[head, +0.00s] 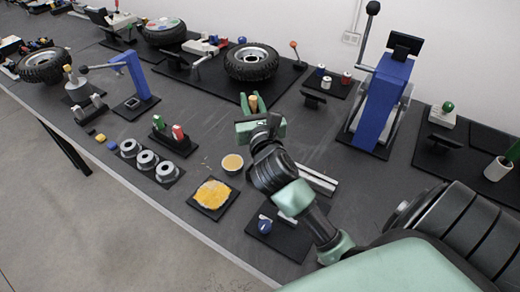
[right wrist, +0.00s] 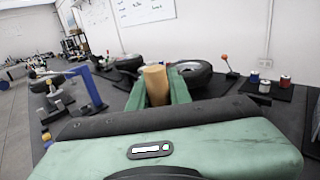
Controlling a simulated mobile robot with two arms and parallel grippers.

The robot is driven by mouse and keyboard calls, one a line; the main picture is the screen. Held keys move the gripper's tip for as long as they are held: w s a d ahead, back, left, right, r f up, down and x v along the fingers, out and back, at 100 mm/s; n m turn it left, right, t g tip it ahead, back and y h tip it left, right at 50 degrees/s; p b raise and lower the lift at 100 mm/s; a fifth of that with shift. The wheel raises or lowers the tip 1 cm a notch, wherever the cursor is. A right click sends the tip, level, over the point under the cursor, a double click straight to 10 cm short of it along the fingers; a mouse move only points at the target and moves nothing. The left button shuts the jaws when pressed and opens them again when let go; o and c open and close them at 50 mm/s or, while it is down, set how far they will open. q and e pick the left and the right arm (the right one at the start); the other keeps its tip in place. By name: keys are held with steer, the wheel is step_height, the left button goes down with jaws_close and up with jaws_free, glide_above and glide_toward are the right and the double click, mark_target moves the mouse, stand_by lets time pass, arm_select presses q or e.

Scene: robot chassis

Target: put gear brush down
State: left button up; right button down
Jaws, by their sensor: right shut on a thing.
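The gear brush (head: 253,103) shows as a short tan, wood-coloured cylinder between the fingertips of my right gripper (head: 252,106). My right gripper is shut on it, over the middle of the dark table. In the right wrist view the brush (right wrist: 156,84) stands about upright between the two green fingers (right wrist: 157,92). Its lower end and any bristles are hidden by the fingers and the gripper body. I cannot tell whether it touches the table. My left gripper is not in view.
Below the gripper in the head view are a small tan-filled bowl (head: 232,163) and a square tray (head: 208,210) with orange-yellow material. Metal rings (head: 146,160) lie left, a blue press (head: 378,105) stands right, and a wheel (head: 252,62) lies behind. Bare table (head: 205,105) shows left of the gripper.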

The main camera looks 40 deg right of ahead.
arm_select(q)
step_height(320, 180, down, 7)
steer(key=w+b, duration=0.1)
steer(key=b, duration=0.5)
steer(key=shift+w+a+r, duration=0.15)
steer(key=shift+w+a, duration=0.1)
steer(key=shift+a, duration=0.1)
arm_select(e)
step_height(320, 180, down, 19)
arm_select(q)
steer(key=shift+b, duration=0.3)
arm_select(e)
steer(key=shift+a, duration=0.1)
steer(key=shift+f, duration=0.15)
steer(key=c, duration=1.3)
jaws_free()
steer(key=shift+r, duration=0.2)
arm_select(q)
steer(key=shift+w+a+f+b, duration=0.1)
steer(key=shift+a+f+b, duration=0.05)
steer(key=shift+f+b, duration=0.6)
arm_select(e)
steer(key=v, duration=0.7)
steer(key=shift+s, duration=0.15)
